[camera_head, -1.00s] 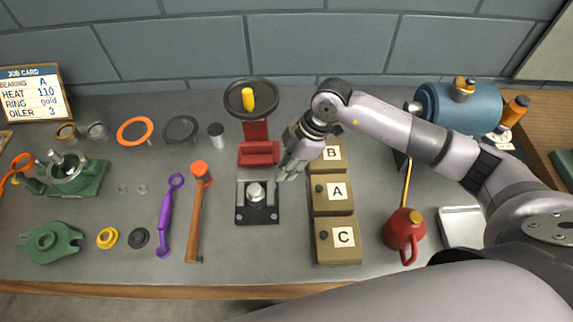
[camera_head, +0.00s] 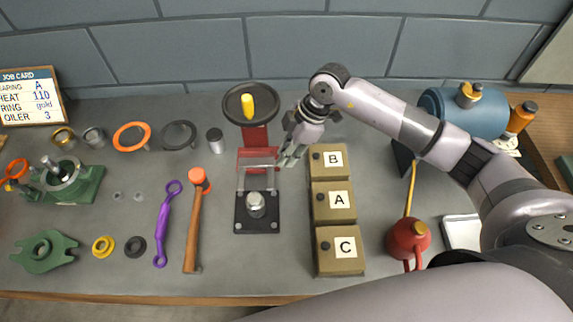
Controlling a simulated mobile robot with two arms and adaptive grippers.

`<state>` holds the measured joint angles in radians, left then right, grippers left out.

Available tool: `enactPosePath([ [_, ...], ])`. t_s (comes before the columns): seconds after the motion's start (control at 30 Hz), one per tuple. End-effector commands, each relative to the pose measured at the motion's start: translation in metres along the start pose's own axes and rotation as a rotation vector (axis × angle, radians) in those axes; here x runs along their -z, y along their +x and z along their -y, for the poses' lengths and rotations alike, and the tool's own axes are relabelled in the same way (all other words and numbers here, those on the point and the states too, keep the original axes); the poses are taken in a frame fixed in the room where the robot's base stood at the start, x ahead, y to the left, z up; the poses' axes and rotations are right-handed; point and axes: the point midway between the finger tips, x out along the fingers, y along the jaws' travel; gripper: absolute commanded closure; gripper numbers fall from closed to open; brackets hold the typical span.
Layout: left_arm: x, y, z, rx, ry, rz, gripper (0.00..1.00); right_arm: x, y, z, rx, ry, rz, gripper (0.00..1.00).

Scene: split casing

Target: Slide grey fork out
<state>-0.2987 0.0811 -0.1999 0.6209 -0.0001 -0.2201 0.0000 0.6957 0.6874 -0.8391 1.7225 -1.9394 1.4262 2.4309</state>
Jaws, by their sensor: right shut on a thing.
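The grey fork (camera_head: 257,166) is a pale U-shaped piece. It overlaps the red foot of the press (camera_head: 256,137) in the picture, with its two prongs pointing toward the front edge. The black base plate (camera_head: 243,225) lies just in front of it, with a silver round-topped piece (camera_head: 255,204) standing on it. The prong ends are close to the plate's back edge; whether they still touch it I cannot tell. My right gripper (camera_head: 287,158) is shut on the fork at its right side, and its fingers partly hide that end. My left gripper is not in view.
Boxes marked B (camera_head: 333,159), A (camera_head: 339,200) and C (camera_head: 345,245) stand close right of the plate. A red oil can (camera_head: 407,238) is farther right. An orange-headed hammer (camera_head: 194,225) and a purple wrench (camera_head: 165,222) lie to the left.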

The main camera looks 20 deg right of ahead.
Motion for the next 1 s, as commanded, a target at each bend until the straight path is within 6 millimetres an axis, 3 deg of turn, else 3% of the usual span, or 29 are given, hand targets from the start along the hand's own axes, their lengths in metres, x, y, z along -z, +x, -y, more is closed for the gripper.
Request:
enactPosePath([
  [0.13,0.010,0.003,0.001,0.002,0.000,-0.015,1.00,-0.002,0.002,-0.012,-0.005,0.002,-0.001,1.00],
  [0.37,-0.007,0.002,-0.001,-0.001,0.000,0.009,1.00,-0.002,0.000,-0.012,-0.007,0.002,-0.001,1.00],
  [0.4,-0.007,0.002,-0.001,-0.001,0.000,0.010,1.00,-0.002,0.000,-0.013,-0.008,0.002,-0.002,0.79],
  [0.7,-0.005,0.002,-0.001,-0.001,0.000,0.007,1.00,-0.002,0.001,-0.011,-0.004,0.002,-0.001,0.59],
  [1.0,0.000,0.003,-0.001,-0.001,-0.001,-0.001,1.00,-0.002,0.001,-0.010,0.000,0.001,0.000,0.59],
])
